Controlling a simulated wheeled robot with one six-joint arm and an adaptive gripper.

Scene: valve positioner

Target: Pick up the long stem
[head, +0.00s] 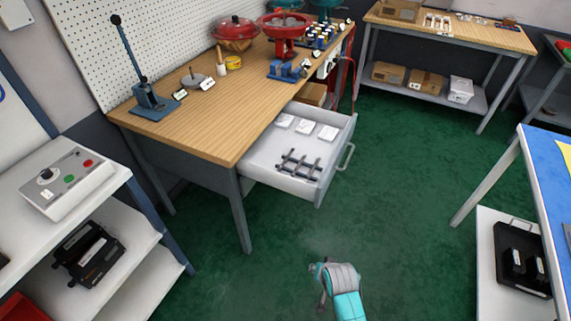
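Several dark grey rods (298,164) lie in the open drawer (262,168) of the wooden workbench. Some of them cross others, so they look like a small grid. They are too small here to tell for certain which one is the long stem. Part of my arm, cyan and grey, shows at the bottom middle, over the green floor and apart from the drawer. No gripper fingers can be made out there.
White cards (305,127) lie at the back of the drawer. The workbench (200,125) holds a blue lever press (152,98) and red valve parts (284,32). A side shelf stands left, a blue-topped table (550,165) right. The green floor (400,190) between is clear.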

